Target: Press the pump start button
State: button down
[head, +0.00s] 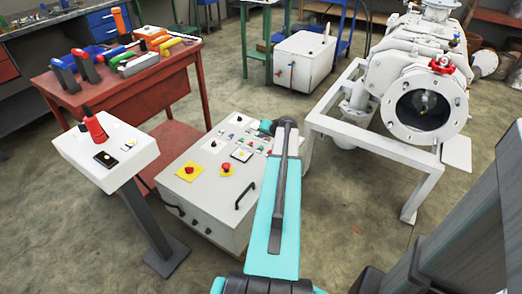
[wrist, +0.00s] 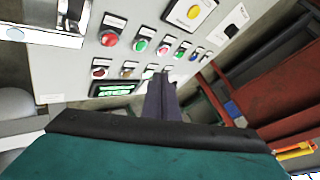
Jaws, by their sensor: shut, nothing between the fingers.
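The white control cabinet (head: 202,192) has a sloped panel of buttons. In the wrist view the panel (wrist: 70,60) shows a row with a red button (wrist: 109,38), a green button (wrist: 141,44), another red button (wrist: 163,48) and another green button (wrist: 180,51). The labels are too small to read, so I cannot tell which is the pump start button. My gripper (wrist: 160,78) is shut and empty, its dark fingers pointing at the panel's lower rows beside the green display (wrist: 114,88). I cannot tell whether the tips touch. In the head view my arm hides the gripper.
A white pedestal box (head: 118,160) stands left, before a red tool table (head: 150,88). A white vacuum chamber on a frame (head: 340,128) stands right.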

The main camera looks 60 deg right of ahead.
jog(key=shift+f+b, duration=1.15)
jog(key=shift+f, duration=1.05)
dwell(0.5)
jog(key=shift+f+b, duration=0.4)
jog(key=shift+b, duration=0.05)
jog(key=shift+f+b, duration=0.35)
jog(key=shift+f, duration=0.1)
dwell(0.9)
jog(key=shift+r, duration=0.15)
jog(key=shift+r+p, duration=0.35)
jog(key=shift+r, duration=0.4)
dwell(0.3)
jog(key=shift+r+p, duration=1.15)
jog(key=shift+r, duration=1.35)
